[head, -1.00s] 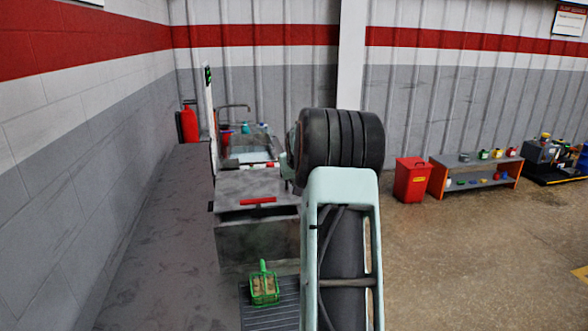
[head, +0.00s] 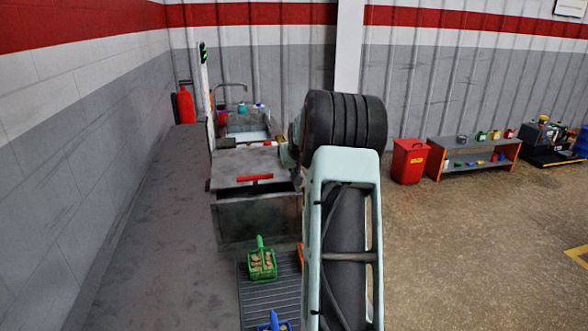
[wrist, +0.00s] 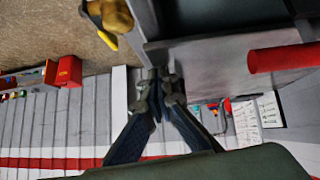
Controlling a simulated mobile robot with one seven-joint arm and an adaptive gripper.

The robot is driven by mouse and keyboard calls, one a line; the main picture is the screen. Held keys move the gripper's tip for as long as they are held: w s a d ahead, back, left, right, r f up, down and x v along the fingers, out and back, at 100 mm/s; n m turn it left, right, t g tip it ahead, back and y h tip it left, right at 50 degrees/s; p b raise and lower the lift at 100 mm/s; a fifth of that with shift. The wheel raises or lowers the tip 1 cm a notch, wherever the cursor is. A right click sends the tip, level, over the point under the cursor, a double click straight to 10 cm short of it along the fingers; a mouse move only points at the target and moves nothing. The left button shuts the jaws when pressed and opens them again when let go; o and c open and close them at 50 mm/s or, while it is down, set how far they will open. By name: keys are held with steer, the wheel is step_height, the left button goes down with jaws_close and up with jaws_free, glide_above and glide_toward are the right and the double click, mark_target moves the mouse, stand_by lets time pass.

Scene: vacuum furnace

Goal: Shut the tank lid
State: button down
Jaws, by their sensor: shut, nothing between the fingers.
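The tank (head: 258,222) is a grey metal box left of my arm in the head view. Its grey lid (head: 240,163) lies over the top, with a red bar handle (head: 255,178) near its front edge. I cannot tell from the head view whether the lid is fully down. In the wrist view the red handle (wrist: 283,58) is large at the right, beside a grey panel, with a dark recess above. My gripper (wrist: 160,80) is shut and empty, its fingertips near the panel's left edge and apart from the handle. My arm hides it in the head view.
A green basket (head: 262,262) and a blue item (head: 273,322) are on a ribbed mat (head: 258,295) in front of the tank. A sink (head: 248,125) is behind. A red bin (head: 408,160) and an orange shelf (head: 470,155) stand right. Floor between is clear.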

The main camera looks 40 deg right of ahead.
steer(key=shift+s+f, duration=0.3)
steer(key=shift+f, duration=0.15)
steer(key=v, duration=1.2)
steer(key=shift+w+r, duration=0.25)
steer(key=shift+r, duration=0.15)
steer(key=shift+a, duration=0.15)
